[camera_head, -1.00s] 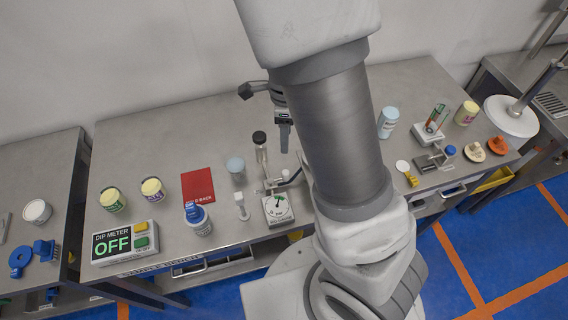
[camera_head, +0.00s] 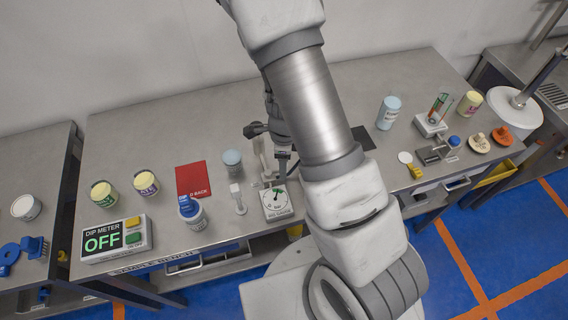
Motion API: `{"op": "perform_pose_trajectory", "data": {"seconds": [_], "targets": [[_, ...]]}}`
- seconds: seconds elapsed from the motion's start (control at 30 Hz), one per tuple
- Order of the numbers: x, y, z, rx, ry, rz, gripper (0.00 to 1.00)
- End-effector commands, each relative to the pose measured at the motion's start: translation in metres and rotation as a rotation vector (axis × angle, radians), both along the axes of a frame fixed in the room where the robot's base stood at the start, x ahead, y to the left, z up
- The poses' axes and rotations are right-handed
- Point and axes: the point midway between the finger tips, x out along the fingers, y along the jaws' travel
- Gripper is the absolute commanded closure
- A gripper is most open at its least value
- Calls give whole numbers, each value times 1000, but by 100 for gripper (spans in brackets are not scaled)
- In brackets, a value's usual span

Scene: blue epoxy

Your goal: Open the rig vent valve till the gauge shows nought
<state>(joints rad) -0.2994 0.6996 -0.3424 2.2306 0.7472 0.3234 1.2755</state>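The rig gauge (camera_head: 275,203) is a white block with a round dial near the front edge of the middle bench. A dark needle and some green show on the dial; I cannot read its value. Behind it stands the rig, with a pale upright post (camera_head: 259,153) partly covered by my wrist. I cannot make out the vent valve; it may be behind my gripper.
The dip meter (camera_head: 113,239) reads OFF. A red card (camera_head: 192,180) lies flat.

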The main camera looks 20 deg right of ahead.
Motion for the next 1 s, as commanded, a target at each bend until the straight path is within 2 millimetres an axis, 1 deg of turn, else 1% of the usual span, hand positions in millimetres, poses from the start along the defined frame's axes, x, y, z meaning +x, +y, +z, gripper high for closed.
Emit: {"op": "perform_pose_trajectory", "data": {"seconds": [0.23, 0.27, 0.4, 0.57, 0.87, 1.0], "targets": [[0, 0, -1, 0, -1, 0, 42], [0, 0, -1, 0, -1, 0, 46], [0, 0, -1, 0, -1, 0, 71], [0, 0, -1, 0, 0, 0, 100], [0, 0, -1, 0, -1, 4, 100], [2, 0, -1, 0, -1, 31, 100]]}}
